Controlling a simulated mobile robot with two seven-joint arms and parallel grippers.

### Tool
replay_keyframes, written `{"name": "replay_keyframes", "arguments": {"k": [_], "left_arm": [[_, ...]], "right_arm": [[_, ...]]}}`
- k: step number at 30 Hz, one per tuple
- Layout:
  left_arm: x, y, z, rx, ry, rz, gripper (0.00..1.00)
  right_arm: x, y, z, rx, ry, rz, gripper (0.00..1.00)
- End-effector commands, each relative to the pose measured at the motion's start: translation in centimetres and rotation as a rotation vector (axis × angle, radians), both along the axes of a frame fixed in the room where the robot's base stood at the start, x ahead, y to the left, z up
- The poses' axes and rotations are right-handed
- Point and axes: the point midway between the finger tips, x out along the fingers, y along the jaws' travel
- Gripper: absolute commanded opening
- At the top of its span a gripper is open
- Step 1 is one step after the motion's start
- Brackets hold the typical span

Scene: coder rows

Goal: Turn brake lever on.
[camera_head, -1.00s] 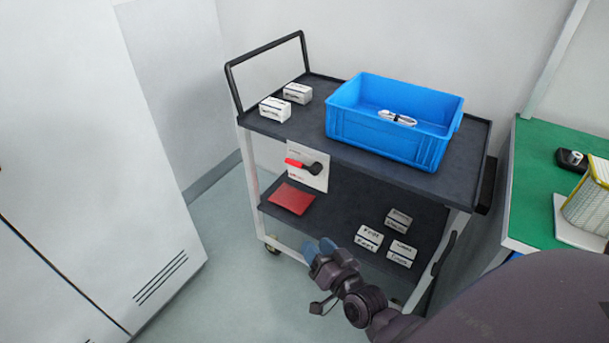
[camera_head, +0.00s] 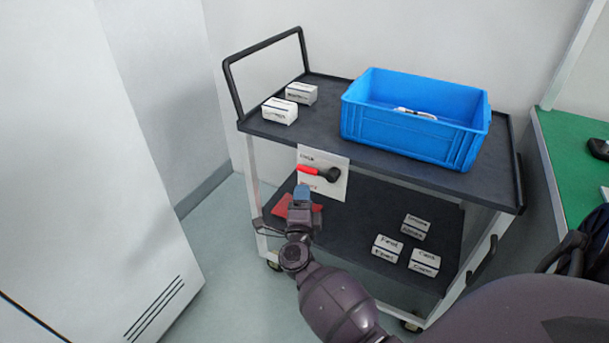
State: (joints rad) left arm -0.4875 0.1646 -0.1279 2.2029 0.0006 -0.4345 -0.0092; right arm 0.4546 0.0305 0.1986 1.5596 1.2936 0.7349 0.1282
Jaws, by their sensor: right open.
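The brake lever (camera_head: 309,170) has a red grip and a black pivot. It sits on a white plate (camera_head: 338,186) on the front of the cart, its red grip pointing left and slightly up. The plate's small lettering is too blurred to read fully. My right gripper (camera_head: 302,192) has blue fingertips and is just below the lever's red grip in the picture, over the plate's lower left edge. It is open and holds nothing. I cannot tell whether it touches the lever. My left gripper is not in view.
The cart's dark top shelf (camera_head: 315,127) holds a blue crate (camera_head: 405,134) and two white boxes (camera_head: 279,111). The lower shelf (camera_head: 365,225) holds a red flat item (camera_head: 283,206) and several small boxes (camera_head: 387,248). A white cabinet (camera_head: 90,150) stands left, a green table (camera_head: 570,165) right.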

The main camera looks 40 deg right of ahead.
Motion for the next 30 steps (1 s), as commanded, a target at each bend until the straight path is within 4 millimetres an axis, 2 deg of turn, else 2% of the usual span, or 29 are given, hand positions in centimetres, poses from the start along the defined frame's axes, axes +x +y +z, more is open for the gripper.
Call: {"name": "replay_keyframes", "arguments": {"k": [6,13,19,27,28,30], "left_arm": [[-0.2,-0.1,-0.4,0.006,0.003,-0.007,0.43],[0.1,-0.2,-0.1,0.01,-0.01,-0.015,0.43],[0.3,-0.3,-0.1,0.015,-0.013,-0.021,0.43],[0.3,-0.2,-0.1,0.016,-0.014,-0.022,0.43],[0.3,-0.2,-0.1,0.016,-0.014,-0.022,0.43],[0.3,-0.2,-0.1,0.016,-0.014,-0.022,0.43]], "right_arm": [[2.7,-2.7,0.4,-0.004,0.004,0.001,0.46],[4.8,-4.8,0.9,-0.004,0.005,0.002,0.46],[5.6,-5.6,1.2,-0.002,0.004,0.002,0.46],[5.7,-5.6,1.3,-0.002,0.003,0.002,0.46],[5.7,-5.6,1.3,-0.002,0.002,0.001,0.45],[5.7,-5.6,1.3,-0.002,0.004,0.001,0.34]]}}
